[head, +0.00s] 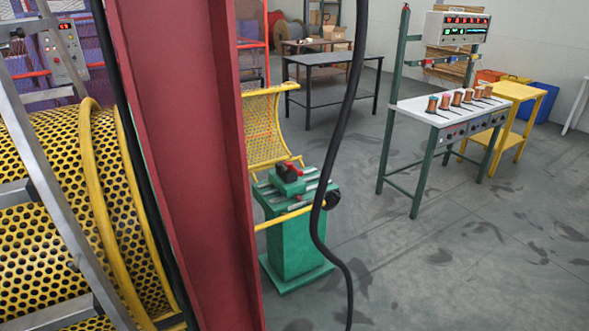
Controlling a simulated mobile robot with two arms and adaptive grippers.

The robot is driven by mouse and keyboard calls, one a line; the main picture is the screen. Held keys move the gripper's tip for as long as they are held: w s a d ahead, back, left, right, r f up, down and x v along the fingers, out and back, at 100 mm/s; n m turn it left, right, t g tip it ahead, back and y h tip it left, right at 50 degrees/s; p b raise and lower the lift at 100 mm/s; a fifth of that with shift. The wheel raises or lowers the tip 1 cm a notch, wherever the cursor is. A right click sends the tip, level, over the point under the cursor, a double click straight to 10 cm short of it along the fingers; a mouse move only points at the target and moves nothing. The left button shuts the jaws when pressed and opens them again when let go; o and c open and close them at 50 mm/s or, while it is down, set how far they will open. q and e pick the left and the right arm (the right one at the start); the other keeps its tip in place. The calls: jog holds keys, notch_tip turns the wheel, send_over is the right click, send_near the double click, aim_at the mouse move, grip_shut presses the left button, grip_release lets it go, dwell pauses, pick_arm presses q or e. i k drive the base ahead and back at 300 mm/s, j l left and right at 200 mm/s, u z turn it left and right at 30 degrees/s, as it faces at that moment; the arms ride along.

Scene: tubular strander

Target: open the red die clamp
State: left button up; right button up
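What looks like the red die clamp (286,172) sits on top of a green pedestal (294,235), near the middle of the view. A small red part and a dark block show there. It is too small to tell whether the clamp is open or shut. A yellow bar (285,217) crosses the front of the pedestal, and a black round knob (333,199) is on its right side. Neither of my grippers is in view.
A dark red beam (185,150) stands close, left of the pedestal. A black cable (347,130) hangs in front of the pedestal's right side. Yellow perforated guarding (40,175) fills the left. A white-topped bench (440,108) stands right. Floor (440,270) at lower right is clear.

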aim_at(293, 167)
jog(key=i+l, duration=0.2)
jog(key=l, duration=0.15)
jog(key=i+l, duration=0.2)
jog(key=l, duration=0.2)
jog(key=i+l+u, duration=0.1)
jog(key=i+l, duration=0.35)
jog(key=l, duration=0.3)
jog(key=i+l, duration=0.2)
jog(key=l, duration=0.2)
jog(key=i+l+u, duration=0.1)
jog(key=i, duration=0.35)
jog(key=i+l+u, duration=0.1)
jog(key=i+l, duration=0.25)
jog(key=i, duration=0.1)
